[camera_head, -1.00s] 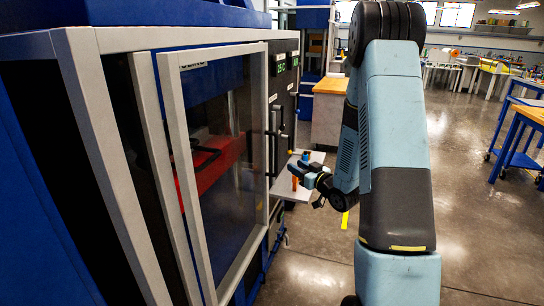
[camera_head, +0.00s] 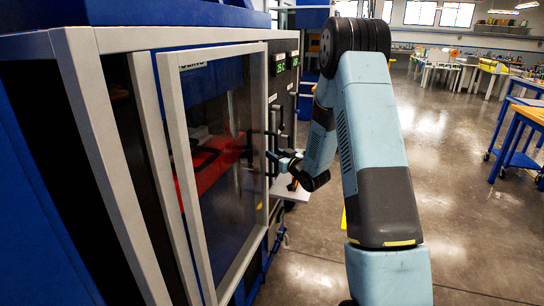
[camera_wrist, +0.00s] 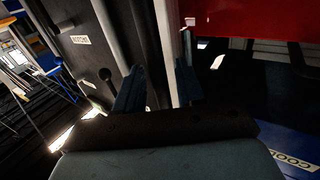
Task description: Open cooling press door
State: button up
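The cooling press door (camera_head: 263,120) is a large transparent panel in a light grey frame, at the left in the head view. My gripper (camera_head: 274,156) is at that edge, level with the lower handle. In the wrist view my gripper (camera_wrist: 160,82) has its two dark fingers apart, with a pale upright strip between or just beyond them. Whether the fingers touch the handle is hidden.
The red press part (camera_head: 215,160) shows through the panel. A dark control panel with green displays (camera_head: 280,66) is just right of the door. A small pale shelf (camera_head: 290,190) juts out below my gripper. The floor (camera_head: 460,225) at right is open, with blue-legged tables beyond.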

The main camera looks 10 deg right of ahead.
jog(key=shift+c, duration=0.4)
grip_shut()
